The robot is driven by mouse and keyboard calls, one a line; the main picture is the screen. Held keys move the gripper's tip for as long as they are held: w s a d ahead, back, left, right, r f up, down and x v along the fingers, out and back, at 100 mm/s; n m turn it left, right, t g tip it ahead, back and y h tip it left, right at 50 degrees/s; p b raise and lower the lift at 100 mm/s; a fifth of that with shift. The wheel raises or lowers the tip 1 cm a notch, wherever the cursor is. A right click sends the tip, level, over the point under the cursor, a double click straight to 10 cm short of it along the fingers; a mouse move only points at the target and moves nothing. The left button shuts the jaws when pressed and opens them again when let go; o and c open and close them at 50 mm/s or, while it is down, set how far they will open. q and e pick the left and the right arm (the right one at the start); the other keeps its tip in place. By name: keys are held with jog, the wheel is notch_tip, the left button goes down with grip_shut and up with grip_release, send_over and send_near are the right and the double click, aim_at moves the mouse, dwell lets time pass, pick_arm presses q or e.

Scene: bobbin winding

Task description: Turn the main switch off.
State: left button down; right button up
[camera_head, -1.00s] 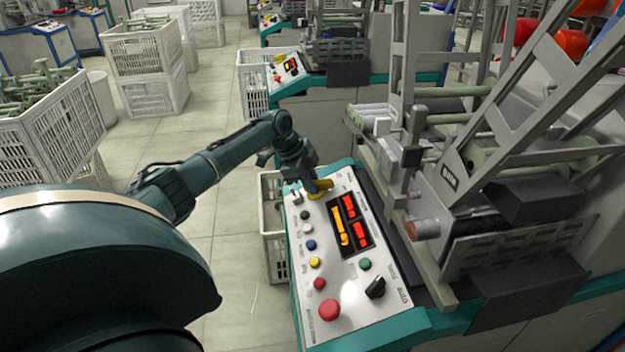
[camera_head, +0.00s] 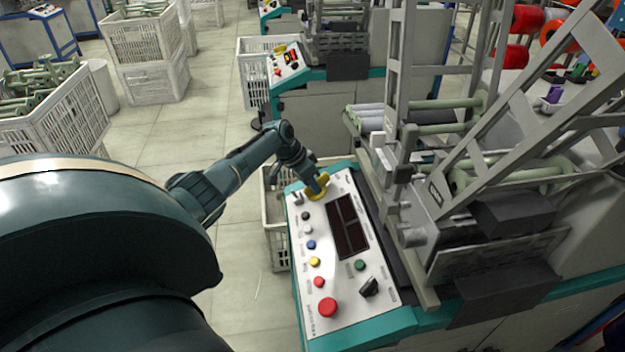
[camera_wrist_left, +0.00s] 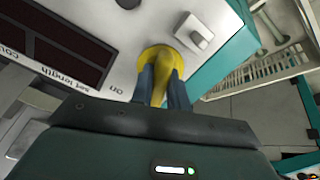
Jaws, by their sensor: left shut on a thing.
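The main switch (camera_head: 317,190) is a yellow rotary knob at the far end of the white control panel (camera_head: 328,280). It also shows in the left wrist view (camera_wrist_left: 160,60), with its yellow base and upright grip. My left gripper (camera_head: 322,180) is shut on the knob's grip, one finger on each side, as the left wrist view (camera_wrist_left: 163,90) shows. The display (camera_head: 347,226) on the panel is dark. My right gripper is not in view.
Several coloured buttons and a red stop button (camera_head: 328,307) line the panel, with a black selector (camera_head: 369,287) near them. The machine's metal frame (camera_head: 425,200) rises on the right. A white crate (camera_head: 276,235) stands left of the panel. Stacked crates (camera_head: 150,65) stand further back.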

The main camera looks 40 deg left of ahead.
pick_arm(q)
jog(key=shift+n+p, duration=0.3)
jog(key=shift+n, duration=0.3)
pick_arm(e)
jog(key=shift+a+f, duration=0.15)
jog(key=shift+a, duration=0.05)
pick_arm(q)
jog(key=shift+n, duration=0.3)
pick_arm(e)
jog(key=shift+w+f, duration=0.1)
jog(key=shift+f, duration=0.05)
pick_arm(q)
jog(key=c, duration=1.4)
grip_release()
jog(key=shift+o, duration=0.2)
jog(key=p+v, duration=0.3)
jog(key=v, duration=1)
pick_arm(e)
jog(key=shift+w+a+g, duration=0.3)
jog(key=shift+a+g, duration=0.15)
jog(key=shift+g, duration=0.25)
